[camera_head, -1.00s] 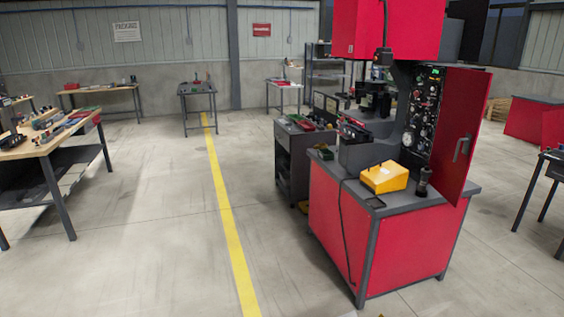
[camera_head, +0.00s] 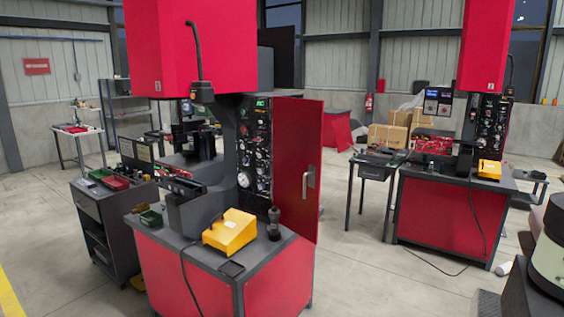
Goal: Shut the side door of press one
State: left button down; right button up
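The nearer red press (camera_head: 200,45) stands left of centre on a red and dark grey base cabinet (camera_head: 190,275). Its red side door (camera_head: 298,160) stands open, swung out to the right, with a grey handle (camera_head: 308,182) near its free edge. The panel of gauges and dials (camera_head: 255,150) is exposed beside it. I see no number marking on the press. Neither of my grippers is in view.
A yellow control box (camera_head: 230,232) and a dark knobbed handle (camera_head: 274,225) sit on the cabinet top near the door. A second red press (camera_head: 487,45) stands farther right. A dark grey cart (camera_head: 100,215) stands left. Clear floor (camera_head: 350,275) lies between the presses.

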aim_at(297, 123)
jog(key=i+j+z, duration=0.1)
jog(key=j, duration=0.3)
jog(key=j+z, duration=0.1)
jog(key=j, duration=0.35)
jog(key=i+j+z, duration=0.15)
jog(key=j, duration=0.4)
jog(key=i+j+z, duration=0.15)
jog(key=j, duration=0.35)
jog(key=i+j+z, duration=0.15)
jog(key=j, duration=0.45)
jog(key=j+z, duration=0.15)
jog(key=j, duration=0.4)
jog(key=i, duration=0.05)
